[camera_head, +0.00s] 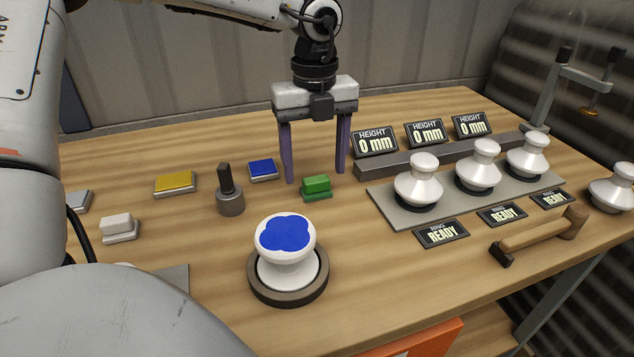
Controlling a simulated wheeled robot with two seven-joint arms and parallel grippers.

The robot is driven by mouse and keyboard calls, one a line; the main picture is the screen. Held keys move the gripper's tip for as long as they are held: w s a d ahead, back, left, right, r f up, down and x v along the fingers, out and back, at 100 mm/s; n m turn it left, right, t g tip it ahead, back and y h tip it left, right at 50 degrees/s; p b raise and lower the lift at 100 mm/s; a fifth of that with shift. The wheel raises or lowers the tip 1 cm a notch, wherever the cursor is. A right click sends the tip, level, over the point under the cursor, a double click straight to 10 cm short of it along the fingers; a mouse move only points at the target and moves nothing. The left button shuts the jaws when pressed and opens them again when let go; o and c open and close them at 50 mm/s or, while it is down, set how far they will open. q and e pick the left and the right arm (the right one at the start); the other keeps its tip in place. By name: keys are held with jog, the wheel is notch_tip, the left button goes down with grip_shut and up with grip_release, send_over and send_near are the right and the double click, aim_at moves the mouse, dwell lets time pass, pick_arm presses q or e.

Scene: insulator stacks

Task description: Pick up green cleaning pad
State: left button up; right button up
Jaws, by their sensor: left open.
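The green cleaning pad (316,187) lies on the wooden table near its middle, a small block with a lighter upper part and a darker base. My left gripper (318,178) points down above and just behind the pad, with its two purple fingers spread apart. The pad appears between and slightly in front of the fingertips, and nothing is held. I cannot tell exactly how high the tips are above the table. My right gripper is not in view.
A white insulator with a blue top (287,250) stands in a round base in front of the pad. A dark-handled tool (229,192), blue pad (263,169) and yellow pad (175,184) are left. Several insulators, a grey plate (400,214) and a hammer (540,236) are right.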

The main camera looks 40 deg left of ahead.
aim_at(316, 178)
pick_arm(q)
jog(key=f, duration=0.4)
jog(key=shift+w+a+f, duration=0.15)
jog(key=shift+w+f, duration=0.05)
jog(key=shift+w, duration=0.1)
jog(key=shift+c, duration=0.5)
jog(key=c, duration=1)
jog(key=shift+c, duration=0.2)
jog(key=shift+r, duration=0.1)
notch_tip(316, 178, up, 10)
jog(key=shift+f, duration=0.1)
